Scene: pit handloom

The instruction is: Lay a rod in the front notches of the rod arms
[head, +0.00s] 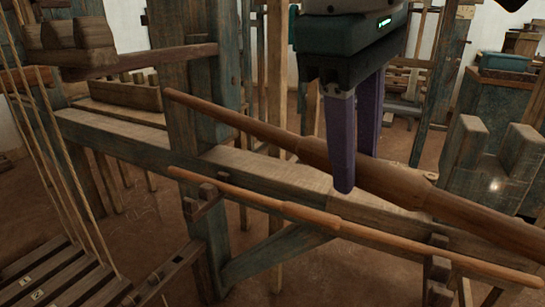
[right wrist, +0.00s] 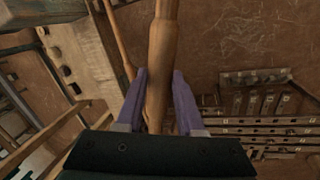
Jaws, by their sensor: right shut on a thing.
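A thick brown rod (head: 400,188) runs slantwise across the head view from upper left to lower right. My right gripper (head: 354,172) is shut on it near its thicker middle, with the purple fingers pointing down on either side. The right wrist view shows the same rod (right wrist: 160,60) between the fingers. A thinner rod (head: 285,209) lies lower, across the wooden rod arms, one at the left (head: 206,200) and one at the right (head: 437,262). The held rod appears above it and apart from it. The notches are too small to make out clearly. My left gripper is not in view.
A long loom beam (head: 130,140) and an upright post (head: 190,75) stand behind the rods. Taut cords (head: 40,130) and dark slats (head: 55,285) are at the left. Notched wooden blocks (head: 490,165) stand at the right, near the held rod.

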